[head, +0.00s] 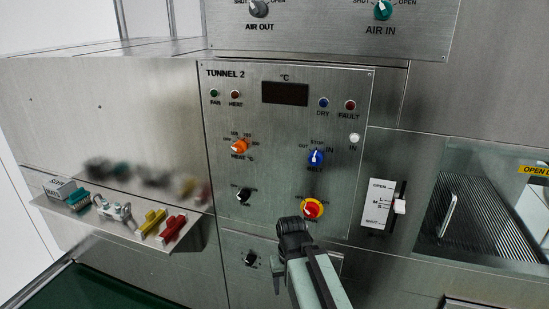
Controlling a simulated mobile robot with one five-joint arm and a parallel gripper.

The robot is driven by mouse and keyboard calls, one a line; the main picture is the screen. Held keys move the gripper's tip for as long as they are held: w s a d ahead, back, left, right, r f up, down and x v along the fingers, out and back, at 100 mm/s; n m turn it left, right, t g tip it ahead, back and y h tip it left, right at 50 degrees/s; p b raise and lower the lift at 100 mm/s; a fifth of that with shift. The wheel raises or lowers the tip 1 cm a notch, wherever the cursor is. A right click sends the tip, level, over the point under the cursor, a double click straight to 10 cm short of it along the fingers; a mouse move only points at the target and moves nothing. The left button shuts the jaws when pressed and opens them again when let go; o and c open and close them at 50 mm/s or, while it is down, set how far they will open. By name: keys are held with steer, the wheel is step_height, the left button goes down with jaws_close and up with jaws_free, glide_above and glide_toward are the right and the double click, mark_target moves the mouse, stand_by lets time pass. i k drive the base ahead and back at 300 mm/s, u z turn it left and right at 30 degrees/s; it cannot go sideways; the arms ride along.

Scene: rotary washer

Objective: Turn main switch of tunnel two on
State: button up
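The steel panel marked TUNNEL 2 (292,155) fills the middle of the head view. Low on it is a red knob on a yellow round plate (312,209), which looks like the main switch. Its label and exact setting are too small to read. My gripper (291,226) is just below and left of this switch, with its dark tip close to the panel. I cannot tell whether it touches, and its fingers are not clear enough to show a gap.
The panel also holds an orange knob (239,146), a blue knob (316,158), a black knob (243,195) and a dark display (285,93). A slide lever (399,206) sticks out at right. A steel shelf (110,222) with several small fittings juts out at left.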

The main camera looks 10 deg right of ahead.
mark_target(311, 210)
steer(key=u, duration=0.4)
steer(key=k, duration=1.35)
steer(key=u, duration=0.85)
steer(key=i, duration=0.95)
steer(key=u, duration=0.15)
